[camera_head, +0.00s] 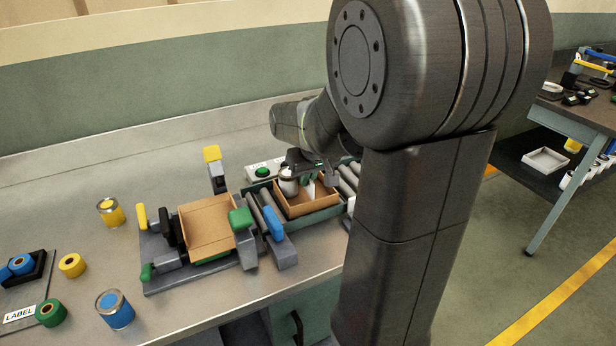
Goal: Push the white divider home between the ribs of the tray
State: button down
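A brown, open-topped tray (312,207) sits on the roller track in the middle of the bench. A thin white piece, which looks like the white divider (309,190), stands in it below my gripper. My gripper (312,176) is low over the tray, with its fingers partly hidden by my arm and too small to read. I cannot tell whether it holds the divider. A white can-like thing (289,182) is at the tray's left back corner. The ribs inside the tray cannot be made out, so how deep the divider sits is unclear.
A second tan tray (208,228) lies in a grey fixture with yellow, green and black clamps. A blue-handled clamp (273,224) stands at the near side of the rollers (255,213). A green button (262,172) is behind. Cans and tape rolls lie at left.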

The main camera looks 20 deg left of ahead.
jog(key=shift+f+b, duration=0.3)
jog(key=shift+f, duration=0.1)
dwell(0.5)
jog(key=c, duration=1.2)
grip_release()
jog(key=shift+o, duration=0.2)
jog(key=shift+r, duration=0.1)
jog(key=shift+r+p, duration=2.75)
jog(key=shift+r, duration=0.75)
jog(key=shift+f, duration=0.15)
